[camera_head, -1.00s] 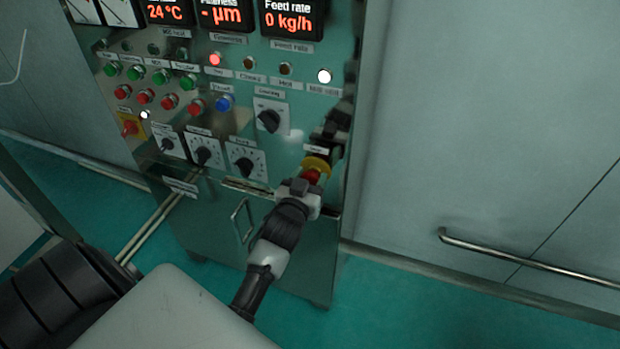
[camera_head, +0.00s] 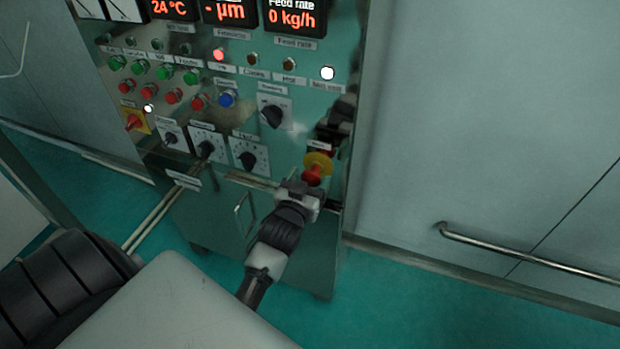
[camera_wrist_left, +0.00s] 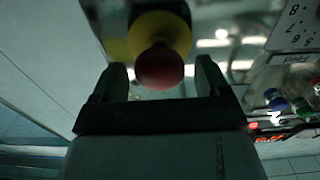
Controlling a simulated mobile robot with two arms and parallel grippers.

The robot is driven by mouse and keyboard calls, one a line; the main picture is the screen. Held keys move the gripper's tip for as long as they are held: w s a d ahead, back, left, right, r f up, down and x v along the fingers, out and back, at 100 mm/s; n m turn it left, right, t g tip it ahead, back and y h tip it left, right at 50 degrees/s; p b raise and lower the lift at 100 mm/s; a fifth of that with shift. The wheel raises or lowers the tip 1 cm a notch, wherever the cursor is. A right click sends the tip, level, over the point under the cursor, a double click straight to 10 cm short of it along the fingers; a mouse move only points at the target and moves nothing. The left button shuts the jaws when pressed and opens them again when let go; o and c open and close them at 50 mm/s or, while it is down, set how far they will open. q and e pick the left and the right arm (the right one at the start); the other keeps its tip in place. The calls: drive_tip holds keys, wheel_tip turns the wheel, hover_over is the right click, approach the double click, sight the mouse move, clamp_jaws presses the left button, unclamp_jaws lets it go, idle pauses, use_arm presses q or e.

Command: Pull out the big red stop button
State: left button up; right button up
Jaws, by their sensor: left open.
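The big red stop button (camera_head: 313,174) sits on a round yellow collar (camera_head: 319,159) at the lower right of the control panel. In the left wrist view the red button (camera_wrist_left: 160,66) is a round knob in front of its yellow collar (camera_wrist_left: 150,24). My left gripper (camera_head: 304,188) is just below and in front of the button in the head view. In the left wrist view its two fingers stand apart, one on each side of the button, with gaps. The gripper is open and holds nothing. My right gripper is not in view.
The steel panel carries a blue button (camera_head: 227,98), several green and red buttons, and rotary knobs (camera_head: 271,115). A smaller red switch on a yellow plate (camera_head: 134,122) is at the left. A wall handrail (camera_head: 530,257) is at the right.

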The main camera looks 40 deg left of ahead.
use_arm(q)
drive_tip(key=v, duration=1)
drive_tip(key=shift+s+b, duration=0.2)
drive_tip(key=shift+b, duration=0.1)
